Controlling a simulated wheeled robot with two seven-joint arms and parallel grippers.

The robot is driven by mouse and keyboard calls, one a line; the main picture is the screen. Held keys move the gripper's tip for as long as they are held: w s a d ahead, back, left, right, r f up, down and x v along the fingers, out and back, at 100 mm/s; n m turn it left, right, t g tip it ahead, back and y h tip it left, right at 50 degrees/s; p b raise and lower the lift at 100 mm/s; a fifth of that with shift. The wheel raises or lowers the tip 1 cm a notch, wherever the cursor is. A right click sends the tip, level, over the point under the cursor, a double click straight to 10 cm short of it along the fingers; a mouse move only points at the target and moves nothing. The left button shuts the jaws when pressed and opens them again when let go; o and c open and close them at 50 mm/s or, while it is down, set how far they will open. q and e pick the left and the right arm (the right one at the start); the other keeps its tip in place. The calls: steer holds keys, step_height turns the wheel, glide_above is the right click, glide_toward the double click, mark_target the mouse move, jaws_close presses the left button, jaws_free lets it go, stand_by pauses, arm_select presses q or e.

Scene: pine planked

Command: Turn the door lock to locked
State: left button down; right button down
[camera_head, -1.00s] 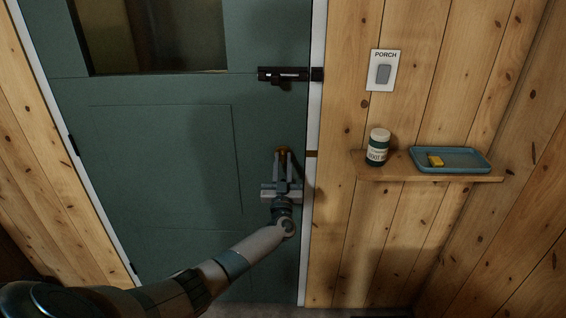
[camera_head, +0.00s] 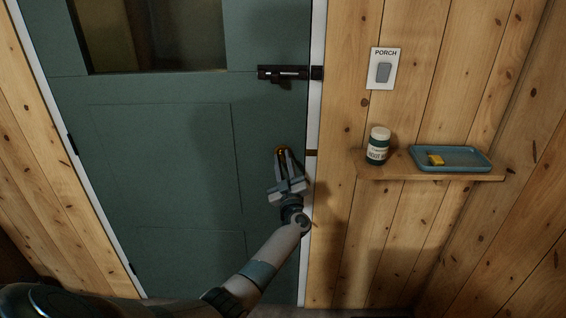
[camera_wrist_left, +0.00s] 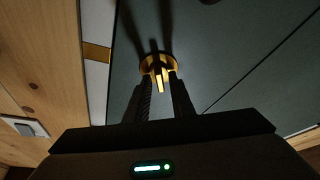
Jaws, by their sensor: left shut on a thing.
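The door (camera_head: 165,160) is dark green and stands in its white frame. A round brass lock (camera_head: 280,149) sits near the door's right edge, below the black bolt. In the left wrist view the brass lock (camera_wrist_left: 157,68) shows as a ring with a thumb piece at its centre. My left gripper (camera_head: 283,158) reaches up to it from below and is shut on the thumb piece. The fingers (camera_wrist_left: 160,88) hide part of the lock, and the gripper is tilted in the head view. My right gripper is not in view.
A black slide bolt (camera_head: 285,75) is higher on the door. A PORCH switch (camera_head: 383,69) is on the pine wall. A wooden shelf (camera_head: 430,176) at right holds a labelled jar (camera_head: 378,146) and a blue tray (camera_head: 470,168) with a yellow item (camera_head: 436,159).

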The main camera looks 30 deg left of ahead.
arm_select(q)
steer(key=n+g, duration=0.1)
steer(key=n, duration=0.1)
steer(key=n+g, duration=0.1)
steer(key=n, duration=0.2)
steer(key=shift+d+y, duration=0.1)
steer(key=shift+y, duration=0.2)
steer(key=n+g+p, duration=0.1)
steer(key=n, duration=0.2)
steer(key=shift+r+g, duration=0.1)
steer(key=shift+g, duration=0.2)
steer(key=n+g+p, duration=0.1)
steer(key=n, duration=0.2)
steer(key=shift+r+n, duration=0.1)
steer(key=shift+n, duration=0.3)
steer(key=shift+n+g+h+p, duration=0.45)
steer(key=shift+n+p, duration=0.45)
steer(key=shift+n, duration=0.3)
steer(key=c, duration=1.9)
jaws_free()
steer(key=shift+o, duration=0.2)
